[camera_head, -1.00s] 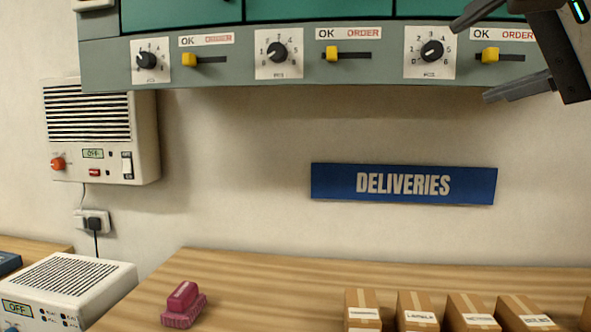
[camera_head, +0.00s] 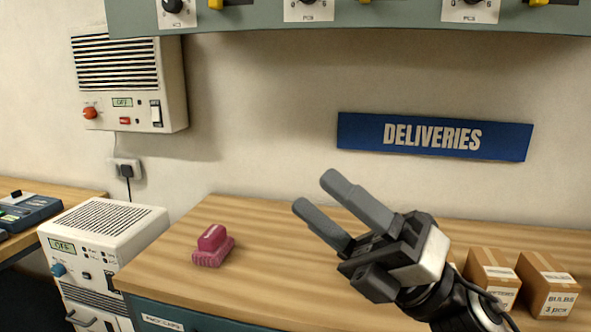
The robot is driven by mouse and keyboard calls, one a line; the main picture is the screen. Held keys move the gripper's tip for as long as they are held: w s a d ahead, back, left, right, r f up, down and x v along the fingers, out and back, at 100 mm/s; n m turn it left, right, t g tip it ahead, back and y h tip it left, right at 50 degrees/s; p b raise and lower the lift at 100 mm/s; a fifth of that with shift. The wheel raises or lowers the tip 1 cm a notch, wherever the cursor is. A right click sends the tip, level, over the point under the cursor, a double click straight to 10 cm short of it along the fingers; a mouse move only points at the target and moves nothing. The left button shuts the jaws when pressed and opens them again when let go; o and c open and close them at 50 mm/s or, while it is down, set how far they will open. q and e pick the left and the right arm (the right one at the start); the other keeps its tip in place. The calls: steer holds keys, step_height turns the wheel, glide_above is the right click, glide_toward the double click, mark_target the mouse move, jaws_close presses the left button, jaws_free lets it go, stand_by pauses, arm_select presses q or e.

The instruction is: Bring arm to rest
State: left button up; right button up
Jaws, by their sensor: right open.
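My right gripper (camera_head: 318,205) is open and empty. Its arm comes in from the lower right and its two grey fingers point up and left, in front of the wooden counter (camera_head: 290,285). The gripper and forearm hide part of the counter and some of the cardboard boxes. My left gripper is not in view.
A pink brush (camera_head: 213,245) lies on the counter's left part. Cardboard boxes (camera_head: 548,285) stand at the right. A white unit (camera_head: 105,235) stands left of the counter. A wall heater (camera_head: 130,80), a blue DELIVERIES sign (camera_head: 435,136) and a grey-green control panel (camera_head: 380,20) are above.

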steer(key=w+d+f+m+t+h, duration=0.1)
steer(key=d+f+m+t+h, duration=0.25)
steer(key=f+m+h, duration=0.4)
steer(key=w+d+f+m+t+h, duration=0.2)
steer(key=f+m+t+h, duration=0.2)
steer(key=f+m, duration=0.55)
steer(key=w+d+f+m+t+h, duration=0.1)
steer(key=d+f+m+t+h, duration=0.2)
steer(key=f+m+h, duration=0.6)
steer(key=s+d+f+m+g, duration=0.1)
steer(key=s+f+m+g, duration=0.2)
steer(key=f, duration=0.6)
steer(key=s+d+f+m+g, duration=0.1)
steer(key=s+f+m+g, duration=0.3)
steer(key=s+f+m, duration=0.3)
steer(key=s+f, duration=0.1)
steer(key=s, duration=0.2)
steer(key=shift+f, duration=0.35)
steer(key=shift+h, duration=0.25)
